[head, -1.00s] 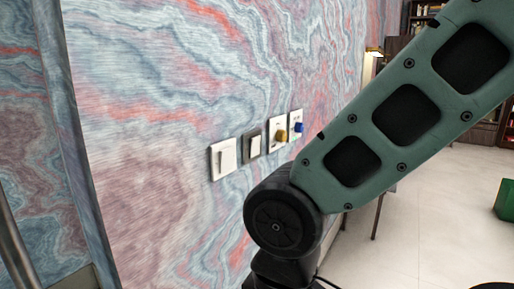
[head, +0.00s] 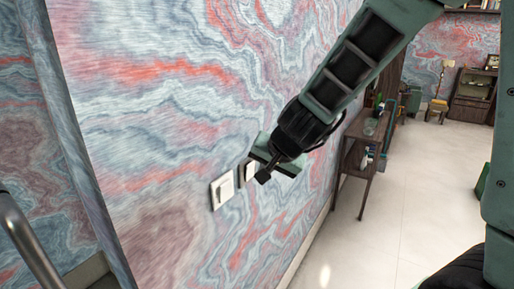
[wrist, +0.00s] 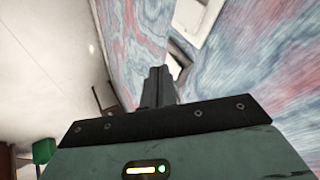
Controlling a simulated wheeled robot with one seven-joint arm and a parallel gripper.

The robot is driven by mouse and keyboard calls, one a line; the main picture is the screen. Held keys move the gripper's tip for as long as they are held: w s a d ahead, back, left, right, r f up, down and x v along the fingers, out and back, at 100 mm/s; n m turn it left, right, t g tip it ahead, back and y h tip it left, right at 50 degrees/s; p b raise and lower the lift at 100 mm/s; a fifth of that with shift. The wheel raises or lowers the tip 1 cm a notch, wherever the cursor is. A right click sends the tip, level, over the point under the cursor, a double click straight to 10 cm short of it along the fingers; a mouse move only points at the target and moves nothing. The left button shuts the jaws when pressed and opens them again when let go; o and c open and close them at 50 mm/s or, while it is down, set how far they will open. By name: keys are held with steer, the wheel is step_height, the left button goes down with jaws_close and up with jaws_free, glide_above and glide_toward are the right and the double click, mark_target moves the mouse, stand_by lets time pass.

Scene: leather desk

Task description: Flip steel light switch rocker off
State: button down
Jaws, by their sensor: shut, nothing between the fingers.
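The steel-framed light switch (head: 249,172) is on the marbled wall in the head view, second from the left. Its right part is hidden behind my gripper (head: 263,177). My gripper is shut and empty, its dark tips close to the right side of that switch; I cannot tell whether they touch it. In the wrist view the shut fingers (wrist: 158,86) point up the picture beside the wall. A pale switch plate (wrist: 182,55) shows partly just right of the fingertips. Which way the rocker is tilted is too small to tell.
A white switch (head: 222,190) is on the wall left of the steel one. Another pale plate (wrist: 196,18) shows at the top of the wrist view. A dark side table (head: 358,150) stands along the wall farther back. The pale floor (head: 400,200) at right is open.

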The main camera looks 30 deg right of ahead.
steer(key=d, duration=0.1)
steer(key=d+r+m+h, duration=0.1)
steer(key=d, duration=0.1)
steer(key=w+d+r+m+p, duration=0.1)
steer(key=shift+d+h, duration=0.3)
steer(key=shift+f, duration=0.1)
steer(key=b, duration=0.3)
glide_toward(253, 173)
step_height(253, 173, down, 3)
steer(key=w, duration=0.1)
steer(key=shift+w+d+f, duration=0.1)
steer(key=shift+w+d, duration=0.05)
steer(key=shift+w, duration=0.5)
